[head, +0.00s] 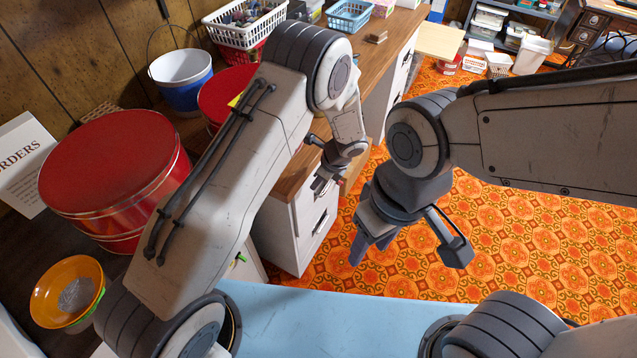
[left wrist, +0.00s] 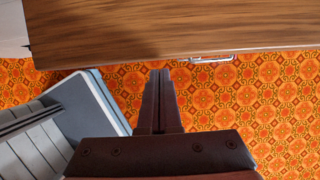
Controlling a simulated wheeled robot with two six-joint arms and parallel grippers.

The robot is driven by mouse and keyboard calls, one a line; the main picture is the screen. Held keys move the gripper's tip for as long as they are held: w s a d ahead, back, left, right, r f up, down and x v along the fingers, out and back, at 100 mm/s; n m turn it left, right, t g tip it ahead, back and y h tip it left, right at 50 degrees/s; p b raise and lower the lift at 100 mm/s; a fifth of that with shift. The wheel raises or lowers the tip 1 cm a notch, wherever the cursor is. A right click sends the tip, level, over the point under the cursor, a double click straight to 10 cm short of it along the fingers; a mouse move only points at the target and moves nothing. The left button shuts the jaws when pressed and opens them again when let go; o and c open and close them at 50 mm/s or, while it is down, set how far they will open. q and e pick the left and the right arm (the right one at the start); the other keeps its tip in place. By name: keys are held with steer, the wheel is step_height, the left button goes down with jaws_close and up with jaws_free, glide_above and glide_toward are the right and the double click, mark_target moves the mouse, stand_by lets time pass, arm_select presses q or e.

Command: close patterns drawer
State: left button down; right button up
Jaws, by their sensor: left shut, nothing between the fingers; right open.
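The cabinet (head: 292,235) under the wooden desk is white, with a dark handle (head: 321,222) on its front. I cannot tell for sure which drawer holds the patterns. My left gripper (head: 322,187) is shut and empty beside the desk edge, just above the cabinet front. A short tan wooden edge (head: 356,172) shows past it, partly hidden by my arm. In the left wrist view, the shut fingers (left wrist: 158,78) point toward a wooden edge (left wrist: 180,38), with a small metal fitting (left wrist: 212,59) under it. My right gripper (head: 410,250) is open and empty above the carpet.
The wooden desk top (head: 392,55) carries a white basket (head: 245,25) and a blue basket (head: 350,15). Red tins (head: 115,170) and an orange bowl (head: 68,290) stand at left. A light blue surface (head: 320,325) lies in front. The orange patterned carpet (head: 520,240) is open at right.

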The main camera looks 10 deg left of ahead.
arm_select(q)
steer(key=shift+d, duration=0.1)
steer(key=s+d+r+n+p, duration=0.15)
steer(key=s+d+r, duration=0.25)
steer(key=r, duration=0.5)
steer(key=s+d+r+n+p, duration=0.1)
steer(key=s+d+r+n, duration=0.2)
steer(key=r, duration=0.6)
steer(key=s+a+r+n+g+h+p, duration=0.1)
steer(key=s+r+n, duration=0.4)
steer(key=s, duration=0.6)
steer(key=s+a+r+n+h+p, duration=0.1)
steer(key=s+a+r+n+h, duration=0.2)
steer(key=s+r, duration=0.5)
steer(key=s+n+h, duration=0.1)
steer(key=s+n, duration=0.1)
steer(key=s, duration=0.2)
steer(key=shift+s+a+n+g+p, duration=0.2)
steer(key=shift+n+g+p, duration=0.15)
steer(key=shift+g+p, duration=0.05)
steer(key=shift+r, duration=0.1)
